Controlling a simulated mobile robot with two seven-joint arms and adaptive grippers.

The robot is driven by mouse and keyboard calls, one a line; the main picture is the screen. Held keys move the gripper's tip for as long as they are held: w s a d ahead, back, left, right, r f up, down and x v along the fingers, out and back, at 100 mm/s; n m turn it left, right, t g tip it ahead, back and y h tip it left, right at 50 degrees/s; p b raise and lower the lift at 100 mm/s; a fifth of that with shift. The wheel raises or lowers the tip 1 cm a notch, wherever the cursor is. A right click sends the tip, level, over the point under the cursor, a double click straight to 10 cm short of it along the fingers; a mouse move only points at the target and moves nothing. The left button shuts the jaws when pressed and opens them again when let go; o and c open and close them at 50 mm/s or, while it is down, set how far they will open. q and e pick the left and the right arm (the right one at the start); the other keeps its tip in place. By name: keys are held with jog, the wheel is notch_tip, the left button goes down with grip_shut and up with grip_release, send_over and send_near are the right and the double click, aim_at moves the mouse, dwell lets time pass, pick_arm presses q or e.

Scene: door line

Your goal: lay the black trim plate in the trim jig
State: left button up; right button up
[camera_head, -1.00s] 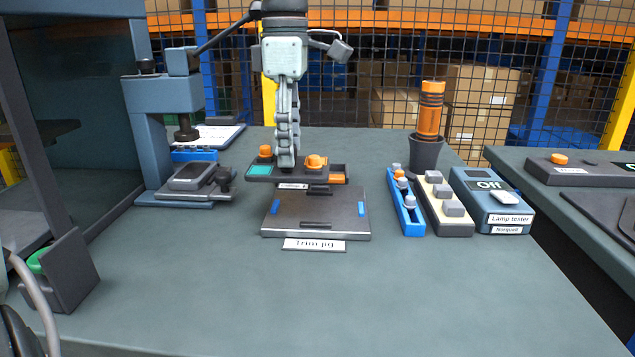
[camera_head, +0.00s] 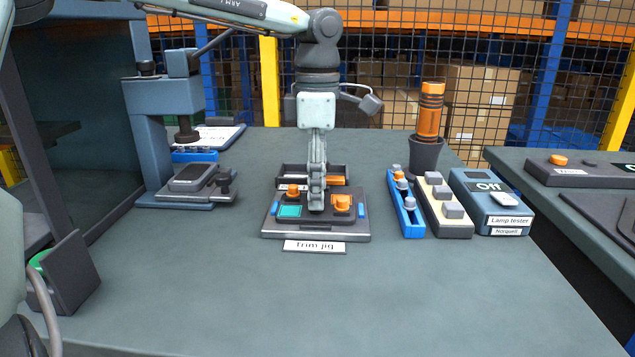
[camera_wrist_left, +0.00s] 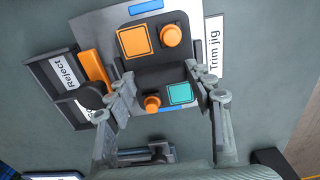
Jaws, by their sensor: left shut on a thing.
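The black trim plate (camera_head: 318,197) carries two orange knobs, a teal square and an orange square. My left gripper (camera_head: 316,208) is shut on its middle from above. The plate is over the grey trim jig (camera_head: 315,237), between the jig's blue side pieces, and looks about level. I cannot tell whether it rests on the jig or hangs just above it. In the left wrist view, the gripper's fingers (camera_wrist_left: 162,88) straddle the plate (camera_wrist_left: 158,76), and the jig's blue pieces show at both ends. My right gripper is not in view.
A dark tray (camera_head: 290,170) labelled Reject, holding an orange piece, stands right behind the jig. A blue rack (camera_head: 407,212), a beige block (camera_head: 447,215) and a lamp tester (camera_head: 492,200) stand to the right. A press (camera_head: 165,150) stands left. The front bench is clear.

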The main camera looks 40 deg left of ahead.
pick_arm(q)
jog(key=o, duration=0.9)
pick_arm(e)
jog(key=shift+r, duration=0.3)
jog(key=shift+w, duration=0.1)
pick_arm(q)
jog(key=shift+r, duration=0.35)
notch_tip(320, 180, up, 12)
jog(key=shift+f+p, duration=0.25)
jog(key=shift+p, duration=0.05)
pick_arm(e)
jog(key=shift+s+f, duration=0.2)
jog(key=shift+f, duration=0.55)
